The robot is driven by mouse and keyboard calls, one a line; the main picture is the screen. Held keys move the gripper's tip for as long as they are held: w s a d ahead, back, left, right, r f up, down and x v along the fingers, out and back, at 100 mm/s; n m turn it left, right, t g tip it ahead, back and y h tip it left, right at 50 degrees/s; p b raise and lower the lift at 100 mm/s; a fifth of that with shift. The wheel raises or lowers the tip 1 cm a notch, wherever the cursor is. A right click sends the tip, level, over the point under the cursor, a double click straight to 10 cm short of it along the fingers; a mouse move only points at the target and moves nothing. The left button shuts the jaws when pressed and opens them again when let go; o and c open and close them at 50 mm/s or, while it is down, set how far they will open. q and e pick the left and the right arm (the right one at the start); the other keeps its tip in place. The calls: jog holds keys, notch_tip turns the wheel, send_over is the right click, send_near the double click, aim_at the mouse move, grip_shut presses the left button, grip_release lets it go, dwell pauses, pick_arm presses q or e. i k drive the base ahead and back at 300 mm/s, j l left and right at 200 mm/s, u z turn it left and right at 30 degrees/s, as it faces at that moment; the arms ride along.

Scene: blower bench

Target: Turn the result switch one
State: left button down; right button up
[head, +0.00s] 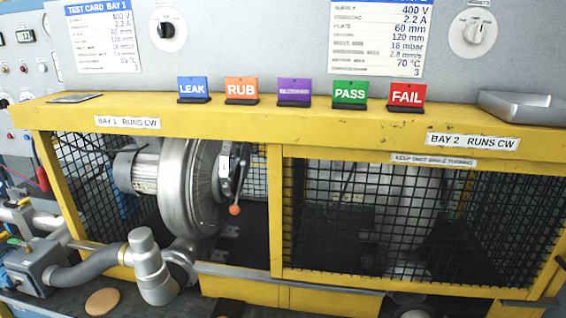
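A black rotary switch (167,30) on a round pale plate sits on the grey panel at the top left, right of the BAY 1 test card (100,33). A second rotary switch (473,33) with a pale knob on a round plate sits at the top right, beside the other test card (376,35). The lettering around both switches is too small to read, so I cannot tell which settings they point to. Neither of my grippers is in view, and nothing touches either switch.
Upright LEAK (193,88), RUB (241,89), purple (293,91), PASS (350,93) and FAIL (406,95) tags line the yellow ledge. A grey tray (520,106) lies at its right. Below, a blower (190,185) shows in the open left bay; mesh (375,215) covers the right.

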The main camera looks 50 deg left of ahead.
aim_at(165, 29)
jog(key=k+j+u, duration=0.1)
jog(key=u, duration=1.1)
